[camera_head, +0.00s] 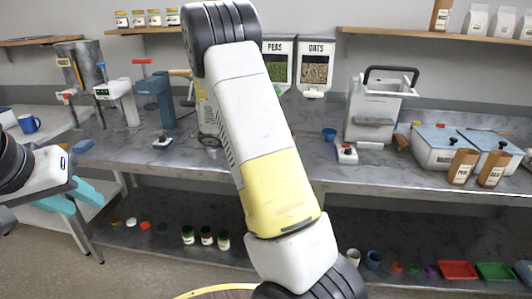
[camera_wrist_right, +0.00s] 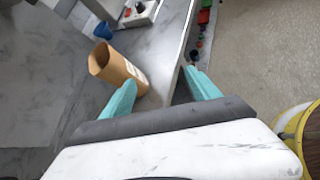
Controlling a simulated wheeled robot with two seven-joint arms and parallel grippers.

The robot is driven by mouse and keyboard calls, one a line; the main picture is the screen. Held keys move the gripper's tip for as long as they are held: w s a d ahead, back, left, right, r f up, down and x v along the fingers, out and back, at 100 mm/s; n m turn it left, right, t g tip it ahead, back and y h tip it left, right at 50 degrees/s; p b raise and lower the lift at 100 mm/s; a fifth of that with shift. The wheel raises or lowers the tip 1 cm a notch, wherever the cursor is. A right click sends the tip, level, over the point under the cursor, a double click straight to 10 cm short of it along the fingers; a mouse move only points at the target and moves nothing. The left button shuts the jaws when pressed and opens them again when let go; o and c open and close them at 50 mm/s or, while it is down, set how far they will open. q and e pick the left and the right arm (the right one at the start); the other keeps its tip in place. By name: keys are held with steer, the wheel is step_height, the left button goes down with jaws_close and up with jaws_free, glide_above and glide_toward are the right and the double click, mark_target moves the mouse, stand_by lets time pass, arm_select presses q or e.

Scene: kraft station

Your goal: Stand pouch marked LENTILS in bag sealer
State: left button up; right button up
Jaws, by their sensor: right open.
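A brown kraft pouch (camera_wrist_right: 118,68) with an open top stands on the counter in the right wrist view. Its label is too small to read. My right gripper (camera_wrist_right: 160,90) is open, with one teal finger close to the pouch and the other out past the counter edge. Whether the finger touches the pouch I cannot tell. In the head view my right arm covers this spot. A white machine with a black handle (camera_head: 373,112), possibly the bag sealer, stands at the back of the counter. My left gripper (camera_head: 86,200) appears open and empty at the left.
A blue cup (camera_head: 329,134) and a red-button box (camera_head: 346,154) stand on the counter near the machine. Two more kraft pouches (camera_head: 462,167) stand at the right before blue-lidded bins (camera_head: 436,148). Presses (camera_head: 155,98) stand at the left. Jars and trays sit on the lower shelf.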

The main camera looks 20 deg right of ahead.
steer(key=w+f+n+h, duration=0.1)
steer(key=w, duration=0.1)
steer(key=w+f+n+t+h, duration=0.1)
steer(key=w+n, duration=0.1)
steer(key=w+f+n+t+h, duration=0.1)
steer(key=w+n, duration=0.1)
steer(key=shift+w+d, duration=0.2)
steer(key=shift+w, duration=0.1)
steer(key=shift+w+d+f, duration=0.1)
steer(key=shift+w+d, duration=0.1)
steer(key=x, duration=0.7)
steer(key=shift+d, duration=0.15)
jaws_close()
